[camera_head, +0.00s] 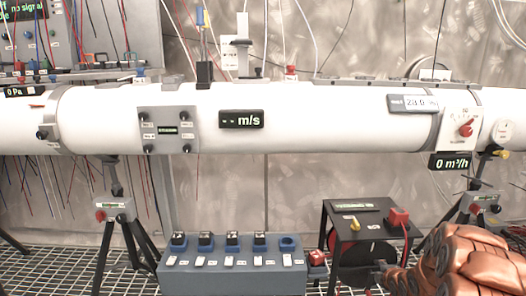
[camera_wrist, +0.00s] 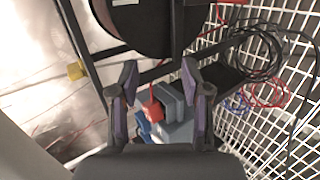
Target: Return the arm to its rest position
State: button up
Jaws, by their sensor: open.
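My arm (camera_head: 470,262), with copper-coloured padded links, reaches in from the lower right in the head view. My gripper (camera_wrist: 158,88) shows in the wrist view with its two dark, purple-sided fingers spread apart. A small red piece (camera_wrist: 153,107) and a blue-grey block (camera_wrist: 176,130) show beyond and between the fingers; I cannot tell how far off they are. In the head view the gripper is small and dark beside the lower part of the black frame, and its fingertips are hard to make out.
A black frame with a reel (camera_head: 350,240) stands just left of my arm. A blue-grey box (camera_head: 232,280) with several sockets sits left of it, a red block (camera_head: 317,258) between. A white pipe (camera_head: 320,118) crosses above, on tripods (camera_head: 115,210). Loose cables (camera_wrist: 265,90) lie over the grating.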

jog(key=s+a+r+m+g+p, duration=0.2)
jog(key=s+a+r+m+p, duration=0.15)
jog(key=s+r, duration=0.35)
jog(key=s+a+r+m+g+p, duration=0.25)
jog(key=s+r+p, duration=0.2)
jog(key=r, duration=0.55)
jog(key=s+a+r+m+g+p, duration=0.2)
jog(key=s+a+r+p, duration=0.25)
jog(key=r, duration=0.35)
jog(key=s+a+r+m+g+p, duration=0.2)
jog(key=s+r, duration=0.5)
jog(key=s, duration=0.4)
jog(key=s+a+r+m+g+p, duration=0.2)
jog(key=s+a+r+m+p, duration=0.2)
jog(key=s, duration=0.8)
jog(key=s+a+r+m+g+y+p, duration=0.1)
jog(key=s+a+r+m+g+p, duration=0.1)
jog(key=s+a+r+p, duration=0.4)
jog(key=s+r+m+p, duration=0.1)
jog(key=s+r, duration=0.4)
jog(key=s, duration=0.1)
jog(key=shift+s+r+p, duration=0.2)
jog(key=shift+r+p, duration=0.05)
jog(key=shift+p, duration=0.05)
jog(key=shift+g, duration=0.25)
